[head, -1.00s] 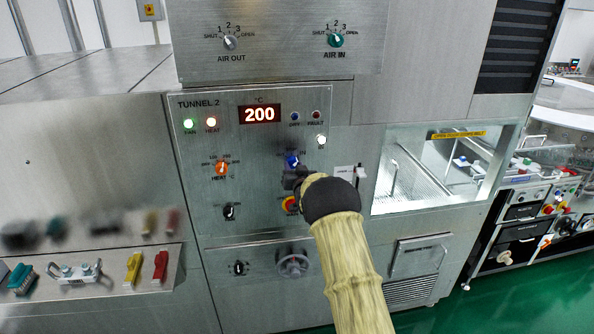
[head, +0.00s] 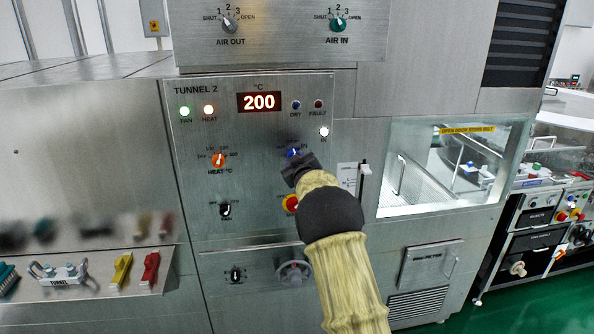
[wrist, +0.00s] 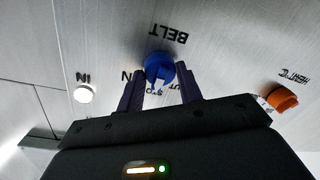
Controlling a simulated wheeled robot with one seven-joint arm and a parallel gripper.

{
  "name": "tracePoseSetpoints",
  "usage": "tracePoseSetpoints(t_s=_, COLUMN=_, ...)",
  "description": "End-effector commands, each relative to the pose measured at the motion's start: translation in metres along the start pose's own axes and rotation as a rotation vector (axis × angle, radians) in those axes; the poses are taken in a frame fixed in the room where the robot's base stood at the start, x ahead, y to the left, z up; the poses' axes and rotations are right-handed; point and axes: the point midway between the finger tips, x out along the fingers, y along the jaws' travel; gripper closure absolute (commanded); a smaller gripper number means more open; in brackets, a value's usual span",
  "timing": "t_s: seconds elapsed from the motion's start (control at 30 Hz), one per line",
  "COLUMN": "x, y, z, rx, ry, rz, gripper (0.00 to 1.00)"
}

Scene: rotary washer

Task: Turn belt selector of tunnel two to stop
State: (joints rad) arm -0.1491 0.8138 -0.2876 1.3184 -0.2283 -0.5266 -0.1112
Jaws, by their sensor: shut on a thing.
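The belt selector is a blue knob (head: 293,152) on the steel Tunnel 2 panel, right of the orange heat knob. In the wrist view the blue knob (wrist: 160,67) stands between my two dark fingers, with the word BELT upside down beyond it. Part of a STOP label shows on its near side, close to a white mark on the knob. My gripper (head: 297,160) is shut on the knob, and it also shows in the wrist view (wrist: 159,82). My fingers hide part of the lettering around it.
A lit white IN lamp (head: 323,131) is above right. The display (head: 259,101) reads 200. A handwheel (head: 293,272) is below.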

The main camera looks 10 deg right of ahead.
Motion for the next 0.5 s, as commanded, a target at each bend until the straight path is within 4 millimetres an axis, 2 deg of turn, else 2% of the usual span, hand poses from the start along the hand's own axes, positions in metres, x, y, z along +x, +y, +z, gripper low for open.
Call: tracePoseSetpoints(t_s=0.5, x=0.0, y=-0.0026, z=-0.0007, rx=-0.077, ry=-0.008, rz=-0.003, gripper=0.87)
